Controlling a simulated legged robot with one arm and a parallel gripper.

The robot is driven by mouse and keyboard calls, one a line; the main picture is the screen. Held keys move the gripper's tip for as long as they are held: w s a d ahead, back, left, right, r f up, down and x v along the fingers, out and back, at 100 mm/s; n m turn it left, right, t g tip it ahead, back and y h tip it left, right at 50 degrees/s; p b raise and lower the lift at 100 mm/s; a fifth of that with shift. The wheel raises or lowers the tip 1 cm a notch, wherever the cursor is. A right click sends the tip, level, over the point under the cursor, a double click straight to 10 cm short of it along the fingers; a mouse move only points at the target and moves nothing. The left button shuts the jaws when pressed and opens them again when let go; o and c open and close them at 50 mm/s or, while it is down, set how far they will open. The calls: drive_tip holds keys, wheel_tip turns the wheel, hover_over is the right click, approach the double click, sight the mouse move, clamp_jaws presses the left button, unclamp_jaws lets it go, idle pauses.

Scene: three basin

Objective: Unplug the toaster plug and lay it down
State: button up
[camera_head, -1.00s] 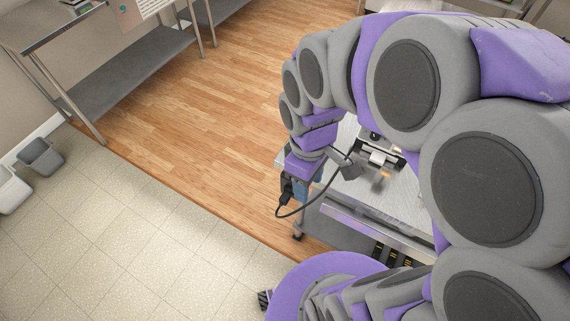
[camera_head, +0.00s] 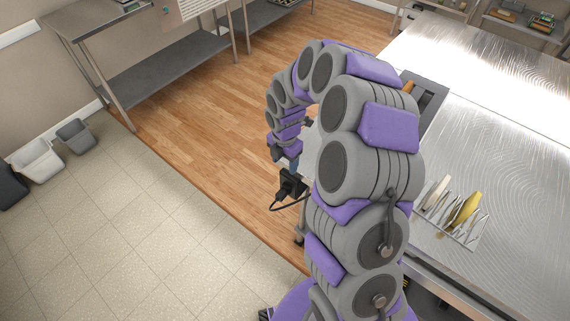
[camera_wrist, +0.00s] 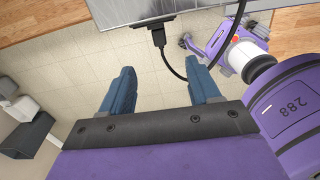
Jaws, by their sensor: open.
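The black toaster plug (camera_wrist: 158,38) sits at the edge of the metal table in the wrist view, with its black cord (camera_wrist: 177,74) curving down and right. A black plug or socket block (camera_head: 291,183) also shows beside the table in the head view, with the cord looping below it. My gripper (camera_wrist: 160,70) is open and empty, its two blue fingers apart. In the wrist view the plug lies beyond the fingertips, in line with the gap between them. In the head view my gripper (camera_head: 292,164) is just above the black block. The toaster is not visible; my arm covers part of the table.
A steel shelf table (camera_head: 150,75) stands at the far left. The tiled floor (camera_head: 150,220) is clear.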

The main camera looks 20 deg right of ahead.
hover_over(282, 191)
wheel_tip(282, 191, down, 4)
drive_tip(key=f, duration=0.3)
drive_tip(key=f+b, duration=0.1)
drive_tip(key=f, duration=0.2)
drive_tip(key=f+b, duration=0.1)
drive_tip(key=f, duration=0.2)
drive_tip(key=shift+s+d+f, duration=0.1)
drive_tip(key=shift+d, duration=0.3)
drive_tip(key=f, duration=0.2)
drive_tip(key=a+f+b, duration=0.1)
drive_tip(key=shift+a+f, duration=0.1)
drive_tip(key=shift+f, duration=0.5)
drive_tip(key=shift+d, duration=0.35)
drive_tip(key=shift+a, duration=0.15)
drive_tip(key=c, duration=0.6)
clamp_jaws()
